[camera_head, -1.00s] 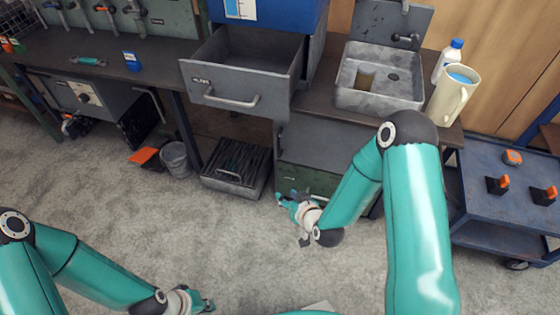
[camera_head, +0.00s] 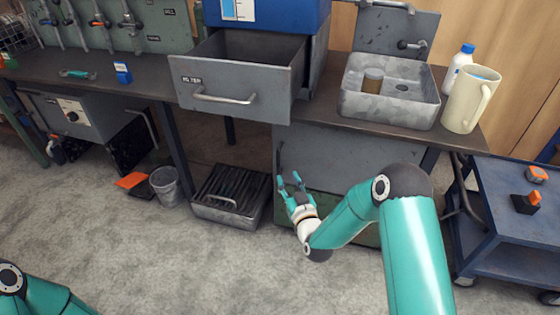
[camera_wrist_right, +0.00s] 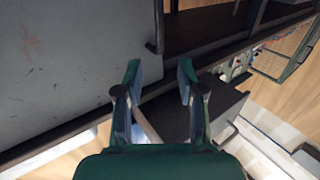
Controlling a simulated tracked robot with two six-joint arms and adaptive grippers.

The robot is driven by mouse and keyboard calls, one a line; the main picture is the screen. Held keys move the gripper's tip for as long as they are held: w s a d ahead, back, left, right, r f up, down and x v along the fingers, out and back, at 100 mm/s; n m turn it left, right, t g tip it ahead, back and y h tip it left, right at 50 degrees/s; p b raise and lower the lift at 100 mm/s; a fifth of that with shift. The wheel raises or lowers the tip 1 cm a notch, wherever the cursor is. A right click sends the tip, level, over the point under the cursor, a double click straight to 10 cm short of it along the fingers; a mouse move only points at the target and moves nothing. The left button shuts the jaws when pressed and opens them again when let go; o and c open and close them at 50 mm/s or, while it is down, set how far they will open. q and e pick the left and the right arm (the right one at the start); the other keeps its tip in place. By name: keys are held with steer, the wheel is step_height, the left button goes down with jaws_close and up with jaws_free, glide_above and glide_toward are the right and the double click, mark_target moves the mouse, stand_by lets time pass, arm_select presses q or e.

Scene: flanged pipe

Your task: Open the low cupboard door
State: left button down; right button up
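The low cupboard door (camera_head: 345,150) is a grey panel under the sink counter and looks closed. Its dark upright handle (camera_head: 279,158) is at the panel's left edge. My right gripper (camera_head: 289,180) is open and empty, its fingers pointing up just below and in front of the handle. In the right wrist view the door (camera_wrist_right: 75,65) fills the left side, and a dark handle piece (camera_wrist_right: 151,47) is at its edge, beyond the open fingers (camera_wrist_right: 160,70). The fingers look apart from the handle. My left gripper is out of view.
An open grey drawer (camera_head: 238,82) juts out above left of the door. A slatted metal box (camera_head: 230,196) and a bucket (camera_head: 169,186) stand on the floor to the left. A blue cart (camera_head: 515,215) is at the right. Floor in front is clear.

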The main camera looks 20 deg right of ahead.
mark_target(279, 159)
steer(key=w+b, duration=0.2)
steer(key=w, duration=0.8)
steer(key=shift+w+f, duration=0.1)
steer(key=shift+w, duration=0.3)
jaws_close()
